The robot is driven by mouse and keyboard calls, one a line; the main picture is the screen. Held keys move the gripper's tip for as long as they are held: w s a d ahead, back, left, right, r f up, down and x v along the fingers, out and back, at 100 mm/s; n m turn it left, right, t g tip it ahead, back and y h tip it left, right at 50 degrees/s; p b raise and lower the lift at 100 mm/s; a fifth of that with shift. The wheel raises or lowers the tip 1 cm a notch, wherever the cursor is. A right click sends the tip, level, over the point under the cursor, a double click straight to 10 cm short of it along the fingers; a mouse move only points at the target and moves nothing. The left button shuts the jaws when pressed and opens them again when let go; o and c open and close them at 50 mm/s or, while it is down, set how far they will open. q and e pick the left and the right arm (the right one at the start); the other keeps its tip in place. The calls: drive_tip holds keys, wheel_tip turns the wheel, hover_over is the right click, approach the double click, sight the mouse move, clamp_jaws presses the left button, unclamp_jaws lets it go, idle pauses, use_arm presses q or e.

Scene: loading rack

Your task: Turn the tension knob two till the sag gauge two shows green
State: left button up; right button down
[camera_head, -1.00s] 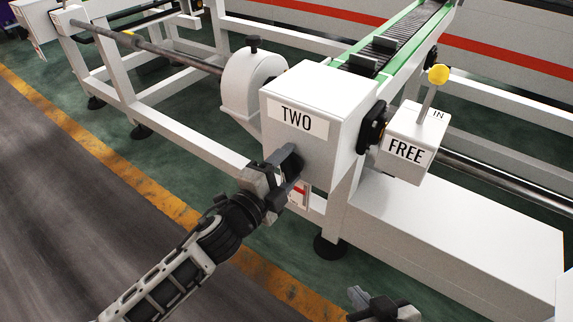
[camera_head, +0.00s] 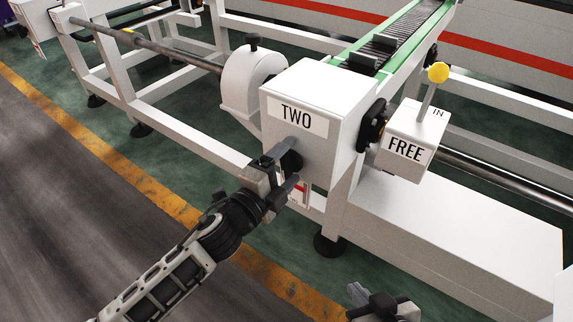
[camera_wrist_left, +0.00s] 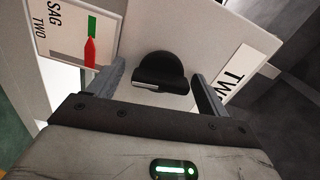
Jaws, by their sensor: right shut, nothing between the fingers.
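The dark tension knob two (camera_head: 291,162) is on the front of the white box labelled TWO (camera_head: 318,100). In the left wrist view the black knob (camera_wrist_left: 160,72) has a pale line on its edge. My left gripper (camera_head: 285,170) is open, one finger on each side of the knob, with gaps visible. The sag gauge two (camera_wrist_left: 78,35) shows a red pointer with its tip just below a green patch. In the head view the gauge (camera_head: 301,192) is partly hidden behind my left gripper. My right gripper (camera_head: 357,294) is shut and empty at the bottom edge.
A white box marked FREE (camera_head: 405,150) with a yellow-topped lever (camera_head: 438,73) stands right of the TWO box. A conveyor with green edges (camera_head: 405,40) runs behind. A white frame beam (camera_head: 185,137) extends left. Open floor (camera_head: 70,220) lies at the left front.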

use_arm(q)
drive_tip(key=b+v, duration=0.1)
drive_tip(key=v, duration=1.5)
drive_tip(key=shift+b, duration=0.35)
drive_tip(key=s+a+f+n+g+y, duration=0.2)
drive_tip(key=s+f+n+y, duration=0.1)
drive_tip(key=f+n, duration=0.4)
drive_tip(key=s+a+f+n+g+y, duration=0.2)
drive_tip(key=f+n, duration=0.5)
drive_tip(key=n, duration=0.7)
drive_tip(key=shift+s+a+n+y, duration=0.3)
drive_tip(key=shift+s+a+y, duration=0.3)
drive_tip(key=shift+s+y, duration=0.5)
